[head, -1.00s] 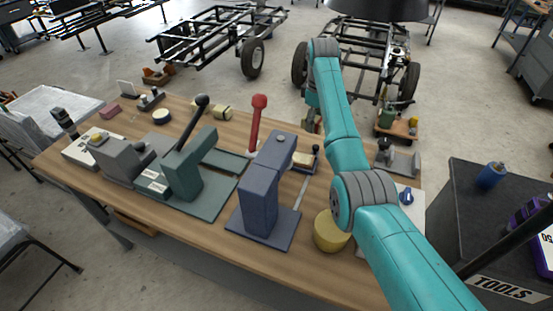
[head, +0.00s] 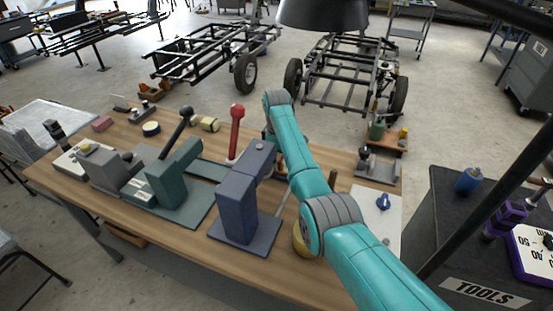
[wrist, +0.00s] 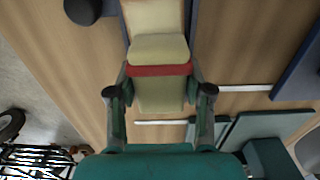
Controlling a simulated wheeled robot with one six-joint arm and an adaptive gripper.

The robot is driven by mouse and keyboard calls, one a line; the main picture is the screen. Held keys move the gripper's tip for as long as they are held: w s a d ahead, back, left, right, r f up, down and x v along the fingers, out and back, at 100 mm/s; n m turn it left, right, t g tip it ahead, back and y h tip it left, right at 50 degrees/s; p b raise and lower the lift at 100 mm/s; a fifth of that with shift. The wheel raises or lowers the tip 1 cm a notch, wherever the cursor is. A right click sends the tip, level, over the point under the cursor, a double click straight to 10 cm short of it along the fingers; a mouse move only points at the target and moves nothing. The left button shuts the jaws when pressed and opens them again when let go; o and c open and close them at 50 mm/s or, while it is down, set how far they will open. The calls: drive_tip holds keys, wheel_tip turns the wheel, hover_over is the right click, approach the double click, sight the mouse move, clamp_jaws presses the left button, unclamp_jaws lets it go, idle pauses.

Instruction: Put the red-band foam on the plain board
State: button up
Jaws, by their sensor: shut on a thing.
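The red-band foam (wrist: 160,70) is a cream block with a red stripe across it, in the middle of the wrist view. My gripper (wrist: 162,94) has one finger on each side of it and is shut on it. A pale cream surface (wrist: 155,14) lies beyond the foam at the top of the wrist view; I cannot tell whether they touch. In the head view my gripper and the foam are hidden behind my teal arm and the blue-grey press. I cannot pick out the plain board with certainty.
The blue-grey press (head: 238,205) with a red-knobbed lever (head: 236,130) stands close left of my arm. A green press (head: 175,185) is further left. A yellow cylinder (head: 300,240) is partly behind my arm. A tool cart (head: 490,250) stands at right.

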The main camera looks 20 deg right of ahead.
drive_tip(key=o, duration=1)
wheel_tip(320, 180, up, 12)
drive_tip(key=shift+r, duration=0.1)
